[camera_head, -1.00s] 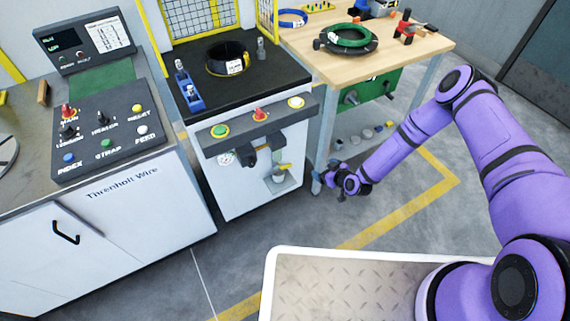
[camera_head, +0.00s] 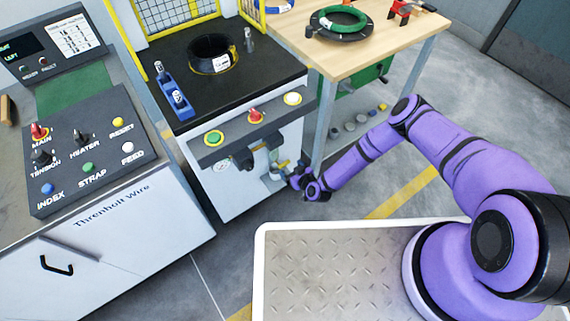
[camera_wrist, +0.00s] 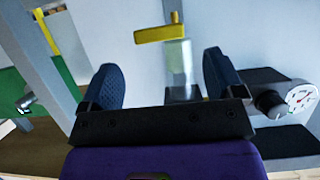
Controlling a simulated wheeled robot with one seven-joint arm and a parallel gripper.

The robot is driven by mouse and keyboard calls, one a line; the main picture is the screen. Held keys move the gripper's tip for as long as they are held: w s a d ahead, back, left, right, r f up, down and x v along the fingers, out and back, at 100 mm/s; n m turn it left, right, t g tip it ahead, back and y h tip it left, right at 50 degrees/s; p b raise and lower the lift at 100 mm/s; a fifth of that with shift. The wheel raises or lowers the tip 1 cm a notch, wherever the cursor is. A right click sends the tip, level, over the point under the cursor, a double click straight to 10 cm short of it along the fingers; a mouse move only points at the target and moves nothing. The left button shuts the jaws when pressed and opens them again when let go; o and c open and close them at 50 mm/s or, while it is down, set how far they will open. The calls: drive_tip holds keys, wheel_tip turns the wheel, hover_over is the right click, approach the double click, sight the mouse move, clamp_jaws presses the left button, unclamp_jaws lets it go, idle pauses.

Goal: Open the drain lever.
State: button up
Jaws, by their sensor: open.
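The yellow drain lever (camera_wrist: 160,33) lies roughly sideways in the wrist view, beside a clear cup (camera_wrist: 179,62) on the white machine front. In the head view the lever (camera_head: 284,163) is small, low on the machine front. My gripper (camera_wrist: 160,82) is open and empty. In the wrist view, the lever and cup show beyond the gap between its two dark fingers, apart from them. In the head view my gripper (camera_head: 297,181) is close to the machine front near the cup, and its fingertips are hard to make out.
A pressure gauge (camera_wrist: 301,97) and black knob (camera_wrist: 270,103) sit beside the right finger in the wrist view. The wooden table (camera_head: 385,45) and its leg (camera_head: 325,122) stand right of the machine. Open floor (camera_head: 225,262) lies in front of the machine.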

sight(284, 163)
drive_tip(key=shift+x, duration=2.6)
drive_tip(key=shift+c, duration=0.4)
drive_tip(key=c, duration=0.8)
drive_tip(key=shift+c, duration=0.2)
